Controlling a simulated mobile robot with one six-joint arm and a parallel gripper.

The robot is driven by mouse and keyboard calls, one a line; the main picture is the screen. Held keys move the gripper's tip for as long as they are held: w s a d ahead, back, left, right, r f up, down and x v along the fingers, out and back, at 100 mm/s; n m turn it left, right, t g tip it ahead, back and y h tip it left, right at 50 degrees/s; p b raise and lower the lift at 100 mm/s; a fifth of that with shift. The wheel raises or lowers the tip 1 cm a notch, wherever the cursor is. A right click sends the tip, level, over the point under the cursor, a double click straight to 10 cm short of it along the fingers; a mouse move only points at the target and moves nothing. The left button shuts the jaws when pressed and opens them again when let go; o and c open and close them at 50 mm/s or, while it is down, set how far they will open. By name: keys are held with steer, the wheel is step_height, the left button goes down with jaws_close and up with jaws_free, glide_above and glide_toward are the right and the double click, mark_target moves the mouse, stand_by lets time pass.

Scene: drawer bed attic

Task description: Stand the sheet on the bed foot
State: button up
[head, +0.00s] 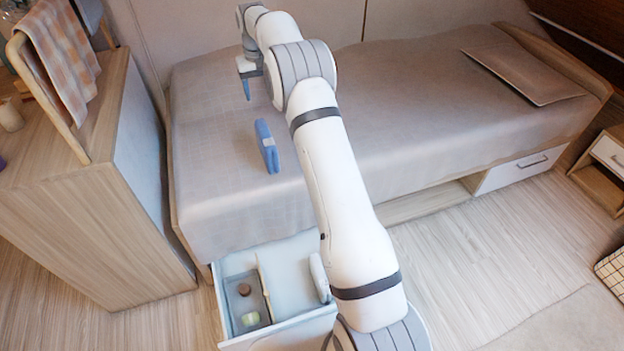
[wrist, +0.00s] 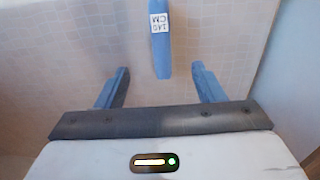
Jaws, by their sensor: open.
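The sheet (head: 266,148) is a slim blue folded bundle with a white label. It stands upright on a narrow side on the bed's left end, the foot end (head: 215,190), away from the pillow. In the wrist view the sheet (wrist: 160,55) is ahead of the fingers, near the middle of the gap, and its label reads "140 CM". My gripper (head: 246,88) is open and empty above the bed, farther back than the sheet and apart from it. In the wrist view both blue fingers of my gripper (wrist: 162,88) are spread wide.
A pillow (head: 522,72) lies at the bed's right end. An open drawer (head: 290,255) under the bed holds a grey tray (head: 262,290) with small items. A wooden cabinet (head: 75,190) stands at left with a checked cloth (head: 62,50) on a rack. The bed top around the sheet is clear.

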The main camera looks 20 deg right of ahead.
steer(key=s+r+t, duration=0.1)
steer(key=s+r, duration=0.5)
steer(key=s, duration=0.5)
steer(key=s+r, duration=0.6)
steer(key=s, duration=0.5)
steer(key=s+f, duration=0.2)
steer(key=s, duration=1)
steer(key=s+f, duration=0.3)
steer(key=s, duration=0.9)
steer(key=shift+s+f+t, duration=0.2)
steer(key=shift+s+t, duration=0.15)
steer(key=shift+t, duration=0.05)
